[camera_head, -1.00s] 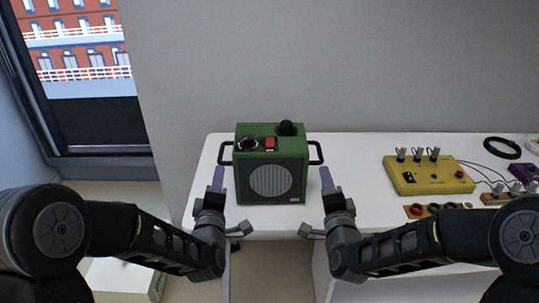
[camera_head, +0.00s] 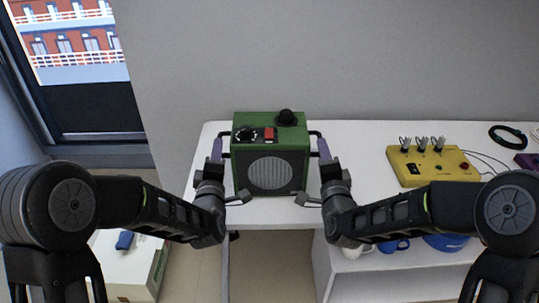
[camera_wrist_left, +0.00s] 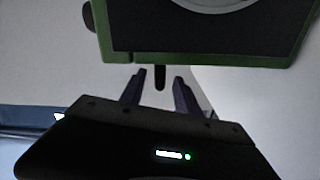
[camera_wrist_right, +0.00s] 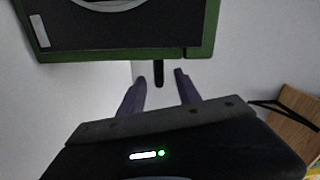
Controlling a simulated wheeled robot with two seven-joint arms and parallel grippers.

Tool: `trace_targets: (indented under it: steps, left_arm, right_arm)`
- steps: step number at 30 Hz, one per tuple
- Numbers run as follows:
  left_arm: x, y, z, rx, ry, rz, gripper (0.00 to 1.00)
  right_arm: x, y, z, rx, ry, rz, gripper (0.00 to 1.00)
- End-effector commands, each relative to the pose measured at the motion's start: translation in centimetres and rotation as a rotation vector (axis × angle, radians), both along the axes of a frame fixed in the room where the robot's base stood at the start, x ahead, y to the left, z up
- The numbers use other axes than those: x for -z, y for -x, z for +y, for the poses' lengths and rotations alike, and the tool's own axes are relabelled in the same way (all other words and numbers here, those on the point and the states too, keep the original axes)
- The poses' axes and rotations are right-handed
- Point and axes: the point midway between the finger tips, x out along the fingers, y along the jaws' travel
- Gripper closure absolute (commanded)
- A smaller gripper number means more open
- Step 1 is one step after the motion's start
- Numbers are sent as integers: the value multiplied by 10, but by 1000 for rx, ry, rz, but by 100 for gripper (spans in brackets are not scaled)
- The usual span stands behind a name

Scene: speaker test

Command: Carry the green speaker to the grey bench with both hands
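The green speaker (camera_head: 270,170) stands upright on a white table (camera_head: 345,160), with a dark front, a round grille, a red switch and a black knob. A black handle sticks out on each side. My left gripper (camera_head: 217,150) is at the left handle; in the left wrist view its open fingers stand either side of the black handle end (camera_wrist_left: 160,80). My right gripper (camera_head: 323,150) is at the right handle; in the right wrist view its open fingers flank that handle end (camera_wrist_right: 158,74). Gaps show beside both handles. I cannot make out a grey bench for certain.
A yellow box (camera_head: 432,166) with switches and wires stands to the right on the table, with a black cable coil (camera_head: 507,137) behind. Blue cups (camera_head: 393,247) sit on a shelf below. A low white surface (camera_head: 105,262) with a blue item (camera_head: 125,240) is at lower left.

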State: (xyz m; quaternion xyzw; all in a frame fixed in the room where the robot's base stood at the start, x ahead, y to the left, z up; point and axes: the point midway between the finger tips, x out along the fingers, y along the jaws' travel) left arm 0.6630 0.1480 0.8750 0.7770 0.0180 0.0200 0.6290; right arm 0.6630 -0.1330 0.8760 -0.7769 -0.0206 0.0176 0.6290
Motion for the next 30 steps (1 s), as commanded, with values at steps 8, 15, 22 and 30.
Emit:
trace_targets:
  steps: [8,15,22,30]
  left_arm:
    - [0,-38,2,0,0,1,62]
    - [0,-49,3,1,0,1,62]
    - [0,-49,3,1,0,1,64]
    - [0,-49,3,0,0,1,86]
  right_arm:
    - [1,-38,3,-1,0,1,60]
    - [1,-49,3,0,1,1,60]
    - [1,-49,3,0,1,1,62]
    - [0,-49,3,0,1,1,85]
